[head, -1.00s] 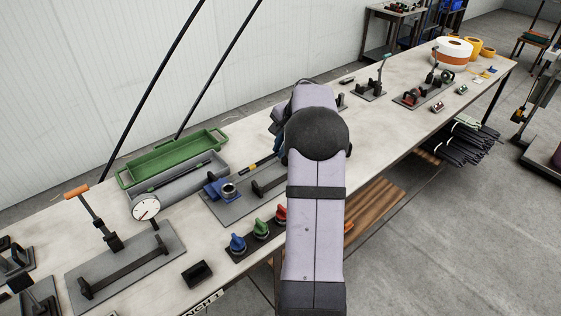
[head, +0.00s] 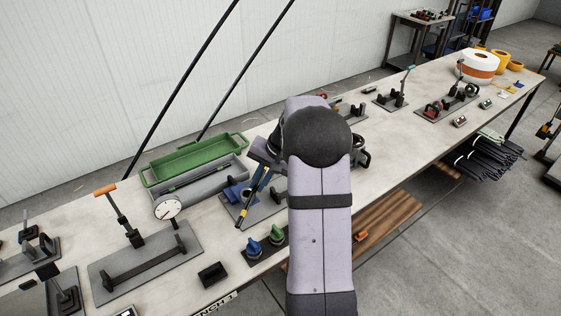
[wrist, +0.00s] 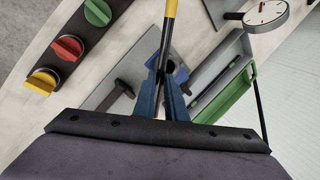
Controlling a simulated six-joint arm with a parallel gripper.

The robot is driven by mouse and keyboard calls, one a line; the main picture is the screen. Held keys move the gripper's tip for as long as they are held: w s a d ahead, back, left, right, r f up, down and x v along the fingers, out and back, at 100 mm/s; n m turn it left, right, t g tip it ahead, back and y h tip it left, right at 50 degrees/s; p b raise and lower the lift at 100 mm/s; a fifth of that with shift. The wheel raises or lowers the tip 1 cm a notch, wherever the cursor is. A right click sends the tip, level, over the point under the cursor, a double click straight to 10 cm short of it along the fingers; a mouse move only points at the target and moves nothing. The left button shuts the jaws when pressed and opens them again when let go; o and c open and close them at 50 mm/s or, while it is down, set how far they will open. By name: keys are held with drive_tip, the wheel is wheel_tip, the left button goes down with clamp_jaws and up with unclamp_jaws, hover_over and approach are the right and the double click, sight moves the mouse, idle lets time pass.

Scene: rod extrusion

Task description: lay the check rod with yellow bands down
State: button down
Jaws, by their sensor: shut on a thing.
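The check rod with yellow bands (head: 250,203) is dark with a yellow part near its end. In the head view it slants down to the left from my gripper (head: 263,180), above a grey plate (head: 262,213) with a blue block (head: 234,192). In the wrist view my gripper (wrist: 165,78) is shut on the rod (wrist: 165,40), whose yellow band (wrist: 171,8) reaches the top edge. The rod appears raised above the bench. My arm hides part of the plate in the head view.
A grey tray (head: 215,187) and a green tray (head: 148,179) lie behind the plate. A dial gauge (head: 168,209) stands to the left. Coloured knobs (head: 253,247) line the front edge; red and yellow ones show in the wrist view (wrist: 67,48).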

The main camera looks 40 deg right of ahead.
drive_tip(key=s+a+f+n+g+y+p, duration=0.1)
drive_tip(key=s+a+n, duration=0.2)
drive_tip(key=a, duration=0.3)
drive_tip(key=s+a+n+g+p, duration=0.1)
drive_tip(key=s+a+n, duration=0.25)
drive_tip(key=a, duration=0.25)
drive_tip(key=s+a+f+n+g+y+p, duration=0.1)
drive_tip(key=s+a+n+g+p, duration=0.1)
drive_tip(key=s+a+n, duration=0.3)
drive_tip(key=w+a+r+n+h, duration=0.2)
drive_tip(key=w+a+n, duration=0.4)
drive_tip(key=a+n, duration=0.2)
drive_tip(key=w+a+r+n+t+h+b, duration=0.1)
drive_tip(key=w+a+n+h, duration=0.1)
drive_tip(key=w+a+n, duration=0.5)
drive_tip(key=a+n, duration=0.1)
drive_tip(key=a, duration=0.5)
drive_tip(key=shift+w+r+n+h+b, duration=0.2)
drive_tip(key=shift+r+n+h+b, duration=0.1)
drive_tip(key=shift+r+n+h, duration=0.1)
drive_tip(key=shift+a, duration=0.1)
drive_tip(key=shift+f+b, duration=2.15)
drive_tip(key=shift+f, duration=2.15)
